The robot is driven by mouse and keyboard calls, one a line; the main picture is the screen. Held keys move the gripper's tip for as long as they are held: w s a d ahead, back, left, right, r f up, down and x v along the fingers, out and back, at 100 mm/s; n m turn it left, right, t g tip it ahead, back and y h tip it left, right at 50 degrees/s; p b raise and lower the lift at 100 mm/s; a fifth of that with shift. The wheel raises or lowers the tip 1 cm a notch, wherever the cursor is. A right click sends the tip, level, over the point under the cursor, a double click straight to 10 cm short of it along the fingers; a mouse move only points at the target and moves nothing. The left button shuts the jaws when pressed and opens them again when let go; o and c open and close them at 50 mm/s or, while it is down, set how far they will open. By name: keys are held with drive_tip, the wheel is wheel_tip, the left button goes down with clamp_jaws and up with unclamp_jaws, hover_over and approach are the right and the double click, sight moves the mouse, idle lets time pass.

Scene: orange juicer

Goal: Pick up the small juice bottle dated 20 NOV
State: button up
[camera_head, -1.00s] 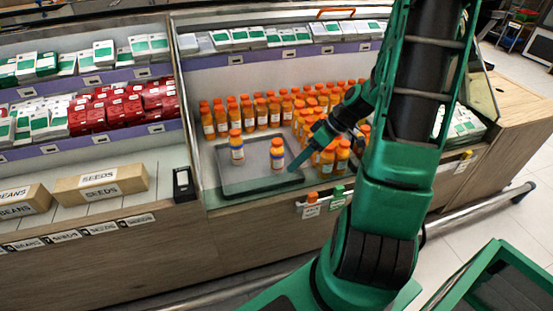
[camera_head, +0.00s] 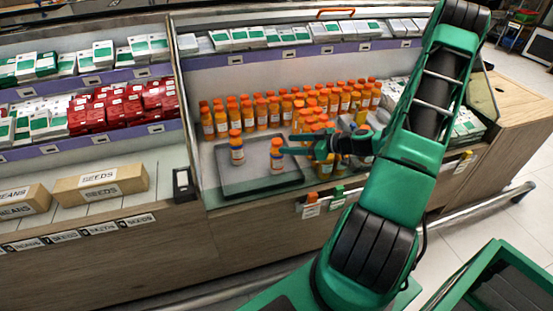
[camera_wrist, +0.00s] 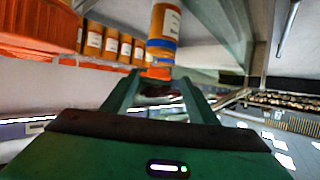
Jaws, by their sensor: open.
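Two small orange juice bottles with orange caps and a blue label band stand on the dark tray (camera_head: 232,183) in the head view: a left one (camera_head: 236,150) and a right one (camera_head: 277,160). Their dates are too small to read. My gripper (camera_head: 288,144) is open, reaching left with its fingertips beside the top of the right bottle. In the upside-down wrist view, one bottle (camera_wrist: 165,28) with a blue band shows beyond and between the fingers (camera_wrist: 158,88). I cannot tell whether the fingers touch it.
Rows of similar orange bottles (camera_head: 262,112) stand behind the tray, and more stand close to my gripper on the right. A large orange cap (camera_wrist: 40,28) is very near the wrist camera. Price tags (camera_head: 311,204) hang on the counter's front edge.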

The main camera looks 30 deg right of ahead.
sight(277, 141)
drive_tip(key=shift+x, duration=3.35)
drive_tip(key=shift+w+d+r, duration=0.15)
drive_tip(key=shift+r, duration=0.05)
clamp_jaws()
